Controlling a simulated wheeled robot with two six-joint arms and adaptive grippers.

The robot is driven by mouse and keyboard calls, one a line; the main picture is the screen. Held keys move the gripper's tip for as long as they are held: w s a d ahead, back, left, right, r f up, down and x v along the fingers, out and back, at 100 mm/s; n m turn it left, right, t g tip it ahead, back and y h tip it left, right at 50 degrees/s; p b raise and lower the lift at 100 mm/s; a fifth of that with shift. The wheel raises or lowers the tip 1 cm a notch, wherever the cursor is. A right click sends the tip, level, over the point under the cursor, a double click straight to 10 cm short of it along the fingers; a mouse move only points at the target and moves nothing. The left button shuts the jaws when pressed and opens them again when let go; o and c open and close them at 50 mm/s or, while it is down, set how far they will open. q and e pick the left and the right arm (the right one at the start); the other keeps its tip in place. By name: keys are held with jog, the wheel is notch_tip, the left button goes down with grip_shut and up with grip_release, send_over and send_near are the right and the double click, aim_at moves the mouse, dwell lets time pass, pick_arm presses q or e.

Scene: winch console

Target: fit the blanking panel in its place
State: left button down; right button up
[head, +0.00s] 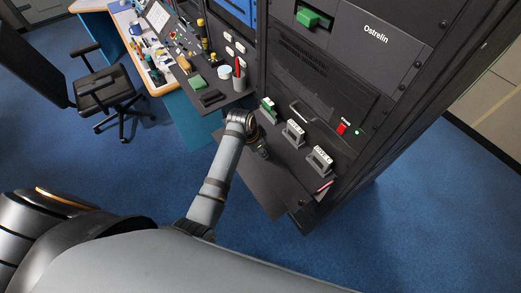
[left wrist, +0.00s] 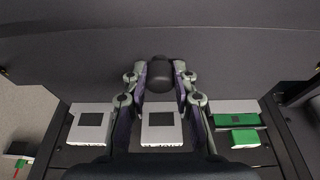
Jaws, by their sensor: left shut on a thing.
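The blanking panel (left wrist: 235,62) seems to be the wide dark plate that crosses the left wrist view, with a dark knob (left wrist: 159,75) at its middle. My left gripper (left wrist: 159,88) is shut on this knob, one finger on each side. In the head view my left gripper (head: 260,147) is at the lower front of the black rack, over a dark plate (head: 268,185) that looks like the panel. I cannot tell whether the panel is seated or apart from the rack; its far edge is unclear. My right gripper is in neither view.
Two white modules (head: 294,132) (head: 320,160) and a green one (head: 268,109) stand in a row close to the gripper. A red switch (head: 342,129) is on the rack face. The desk (head: 165,85) and a chair (head: 104,92) are to the left. Blue floor is clear.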

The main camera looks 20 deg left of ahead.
pick_arm(q)
jog(key=c, duration=1.8)
grip_release()
grip_shut()
jog(key=shift+r, duration=0.15)
notch_tip(320, 180, up, 12)
